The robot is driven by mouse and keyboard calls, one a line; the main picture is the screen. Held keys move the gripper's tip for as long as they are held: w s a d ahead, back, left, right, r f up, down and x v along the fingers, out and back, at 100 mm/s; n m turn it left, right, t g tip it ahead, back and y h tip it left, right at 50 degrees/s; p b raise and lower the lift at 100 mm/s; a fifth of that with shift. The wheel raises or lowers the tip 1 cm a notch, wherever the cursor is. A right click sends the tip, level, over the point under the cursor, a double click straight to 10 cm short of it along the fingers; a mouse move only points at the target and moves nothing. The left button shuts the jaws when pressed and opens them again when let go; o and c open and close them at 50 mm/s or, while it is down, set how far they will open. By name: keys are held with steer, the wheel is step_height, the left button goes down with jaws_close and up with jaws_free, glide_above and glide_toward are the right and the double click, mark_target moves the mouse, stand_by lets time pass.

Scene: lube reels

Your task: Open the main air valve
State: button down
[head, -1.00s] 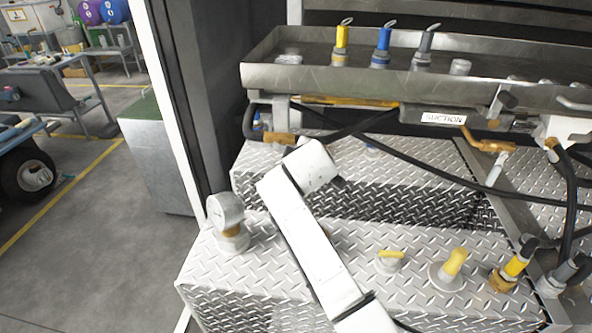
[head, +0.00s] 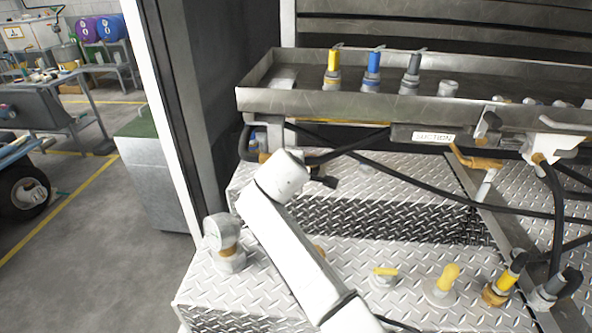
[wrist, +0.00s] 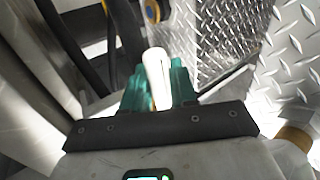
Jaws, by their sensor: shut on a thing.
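In the wrist view, a pale, white valve handle (wrist: 156,62) stands up between the two teal fingers of my gripper (wrist: 159,92). The fingers are shut on it, one on each side. Its lower end is hidden by the gripper. In the head view my white arm reaches over the diamond-plate deck (head: 400,222), toward the space under the metal tray. The fingers and the handle are hidden there behind my wrist. I cannot tell from these views how far the handle is turned.
The metal tray (head: 330,102) overhangs the deck, with a black hose (head: 400,175) below it. A round gauge-like fitting (head: 224,243) stands left of my arm. A yellow-topped fitting (head: 445,284) stands to the right. Open floor (head: 110,270) lies left.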

steer(key=c, duration=1)
jaws_free()
steer(key=shift+c, duration=0.2)
steer(key=b+v, duration=0.1)
steer(key=v, duration=0.9)
steer(key=shift+s+r, duration=0.2)
steer(key=shift+s, duration=0.1)
